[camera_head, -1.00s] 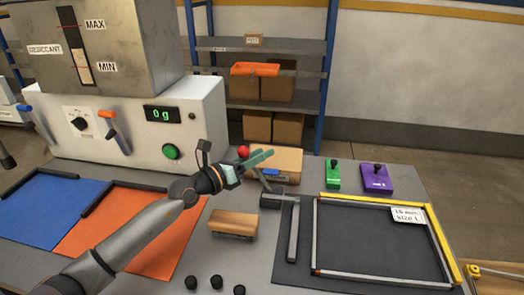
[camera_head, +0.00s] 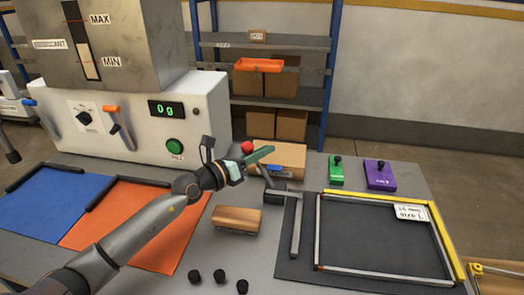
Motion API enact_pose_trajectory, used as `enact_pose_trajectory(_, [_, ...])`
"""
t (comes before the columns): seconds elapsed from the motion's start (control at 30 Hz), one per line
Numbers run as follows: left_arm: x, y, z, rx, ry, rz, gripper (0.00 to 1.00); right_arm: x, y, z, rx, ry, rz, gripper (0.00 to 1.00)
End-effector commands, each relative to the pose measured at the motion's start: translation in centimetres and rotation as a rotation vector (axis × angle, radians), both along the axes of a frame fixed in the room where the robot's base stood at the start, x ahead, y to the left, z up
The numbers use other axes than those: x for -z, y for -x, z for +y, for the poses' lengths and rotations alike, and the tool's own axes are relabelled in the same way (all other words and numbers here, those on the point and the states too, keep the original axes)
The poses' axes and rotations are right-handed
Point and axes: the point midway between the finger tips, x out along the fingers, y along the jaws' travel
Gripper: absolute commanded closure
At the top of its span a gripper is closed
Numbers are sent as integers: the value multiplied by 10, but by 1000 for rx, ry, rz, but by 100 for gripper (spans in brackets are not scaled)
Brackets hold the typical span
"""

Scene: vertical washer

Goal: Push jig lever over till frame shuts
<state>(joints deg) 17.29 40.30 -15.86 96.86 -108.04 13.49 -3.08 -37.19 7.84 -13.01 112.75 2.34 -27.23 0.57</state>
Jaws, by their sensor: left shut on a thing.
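The jig lever has a red ball knob (camera_head: 247,147) and a thin arm that slants down to a dark block on the jig's left side. My left gripper (camera_head: 258,156) is at the knob, shut on the lever; its fingers partly hide the contact. The jig is a dark plate (camera_head: 375,230) bearing a rectangular frame with yellow bars (camera_head: 438,242) at the back and right. A separate grey bar (camera_head: 296,228) stands left of the frame's left side, with a gap between them. My right gripper is not in view.
A cardboard box (camera_head: 288,153) is behind the lever. Green (camera_head: 336,172) and purple (camera_head: 380,178) blocks stand behind the frame. The white machine (camera_head: 140,120) is at the back left.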

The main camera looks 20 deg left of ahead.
Motion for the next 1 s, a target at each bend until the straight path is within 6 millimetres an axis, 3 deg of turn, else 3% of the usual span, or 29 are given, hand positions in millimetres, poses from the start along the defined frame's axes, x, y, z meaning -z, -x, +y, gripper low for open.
enact_pose_trajectory(1.0, [-10,-5,3,-9,-9,-14,100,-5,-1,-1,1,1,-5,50])
